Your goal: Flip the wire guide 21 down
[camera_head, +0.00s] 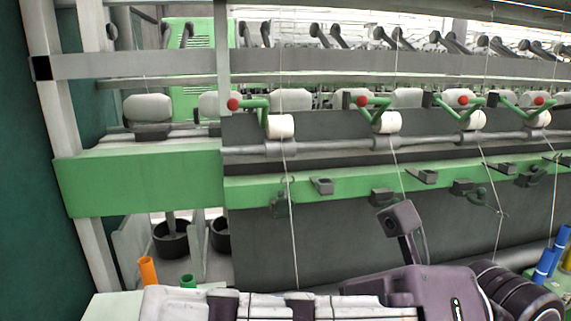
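Small grey and dark guide pieces sit along the front of the green rail (350,186) in the head view. One dark guide (382,196) is near the middle, just above my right gripper (402,220). Another dark guide (282,204) hangs lower at the left, by a thread. No number is readable, so I cannot tell which is wire guide 21. My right gripper is in front of the dark panel below the rail. One dark finger points up; the other finger is not clear, so its opening cannot be told. I see nothing held. My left gripper is not in view.
White rollers (281,127) and green arms with red knobs (233,104) line up above the rail. Thin threads run down past it. Orange (148,270) and blue (543,266) tubes stand at the lower corners. The dark panel (340,240) lies behind the gripper.

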